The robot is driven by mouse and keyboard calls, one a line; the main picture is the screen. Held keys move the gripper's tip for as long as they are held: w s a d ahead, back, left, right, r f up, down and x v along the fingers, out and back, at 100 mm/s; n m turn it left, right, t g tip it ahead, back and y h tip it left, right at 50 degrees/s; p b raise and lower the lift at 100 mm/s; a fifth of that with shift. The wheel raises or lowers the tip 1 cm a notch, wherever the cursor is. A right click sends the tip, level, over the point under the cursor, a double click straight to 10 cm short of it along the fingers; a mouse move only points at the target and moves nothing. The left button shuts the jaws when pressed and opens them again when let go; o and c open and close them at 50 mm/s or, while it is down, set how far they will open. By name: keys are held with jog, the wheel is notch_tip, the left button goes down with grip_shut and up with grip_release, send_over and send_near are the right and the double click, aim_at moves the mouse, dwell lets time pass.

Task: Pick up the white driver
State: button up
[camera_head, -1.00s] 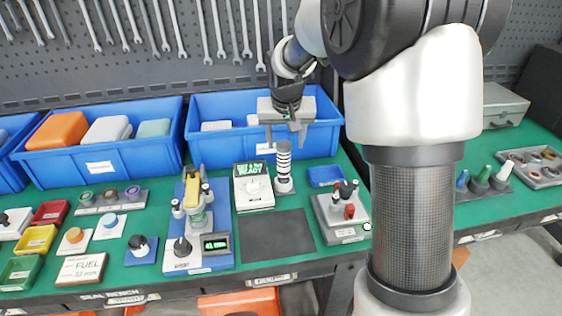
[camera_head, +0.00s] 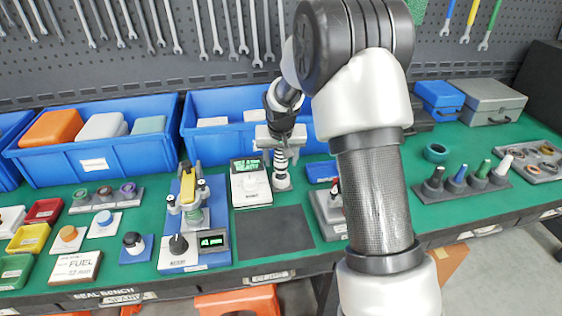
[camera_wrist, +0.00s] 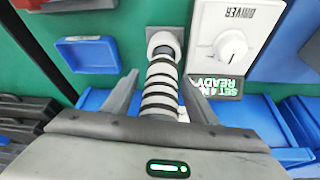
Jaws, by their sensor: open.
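The white driver (camera_wrist: 160,88) is an upright, ribbed tool with white and black bands, standing in a small grey base (camera_wrist: 165,38). In the head view the driver (camera_head: 281,172) stands right of the driver box, its top partly hidden by my gripper. My gripper (camera_head: 281,152) points down over it. In the wrist view my gripper (camera_wrist: 162,92) is open, with one finger on each side of the driver. A gap shows on the left side; contact on the right cannot be told.
The driver box (camera_head: 251,186) with a lit display stands close on the left. A small blue tray (camera_head: 321,171) and a grey block (camera_head: 329,212) are to the right. A large blue bin (camera_head: 222,140) is behind. A dark mat (camera_head: 273,234) lies clear in front.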

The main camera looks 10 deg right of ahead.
jog(key=shift+c, duration=0.3)
jog(key=shift+r, duration=0.1)
jog(key=c, duration=1.2)
notch_tip(320, 180, up, 10)
jog(key=shift+p, duration=0.85)
